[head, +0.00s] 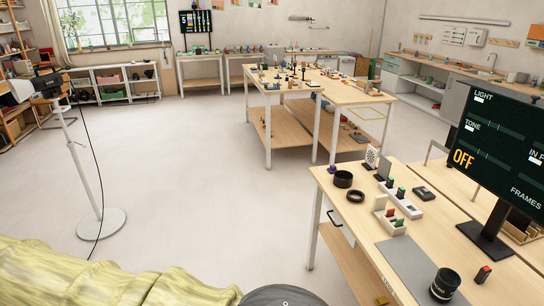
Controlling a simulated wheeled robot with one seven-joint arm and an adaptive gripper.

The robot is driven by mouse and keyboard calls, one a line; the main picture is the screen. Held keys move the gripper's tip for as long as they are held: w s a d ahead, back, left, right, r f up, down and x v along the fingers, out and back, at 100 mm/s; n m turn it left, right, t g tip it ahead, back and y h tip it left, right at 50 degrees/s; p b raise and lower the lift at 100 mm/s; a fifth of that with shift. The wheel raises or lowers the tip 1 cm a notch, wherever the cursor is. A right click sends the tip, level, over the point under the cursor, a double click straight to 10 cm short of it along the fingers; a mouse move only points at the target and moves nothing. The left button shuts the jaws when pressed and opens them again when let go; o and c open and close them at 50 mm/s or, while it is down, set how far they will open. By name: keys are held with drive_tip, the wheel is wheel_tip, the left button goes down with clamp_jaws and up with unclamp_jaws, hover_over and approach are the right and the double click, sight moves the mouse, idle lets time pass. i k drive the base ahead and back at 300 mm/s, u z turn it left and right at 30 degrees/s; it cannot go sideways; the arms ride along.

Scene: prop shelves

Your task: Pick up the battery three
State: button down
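Several small battery-like blocks are on the near right desk (338,192). A dark block with a red top (483,274) stands alone near the desk's right front, close to a black lens (445,284). A white holder (378,228) carries small red and green-topped blocks (391,212). Another pale holder (412,213) behind it carries dark blocks with green tops (400,193). No number is readable on any of them, so I cannot tell which is battery three. My gripper is not in view.
A monitor (500,150) stands on the desk's right, with a grey mat (408,268) left of its base. A worktable (298,90) with small items stands beyond. A stand (101,220) is at left; yellowish fabric (90,280) fills the lower left. The middle floor is clear.

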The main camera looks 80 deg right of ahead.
sight(390, 181)
drive_tip(key=z, duration=3.6)
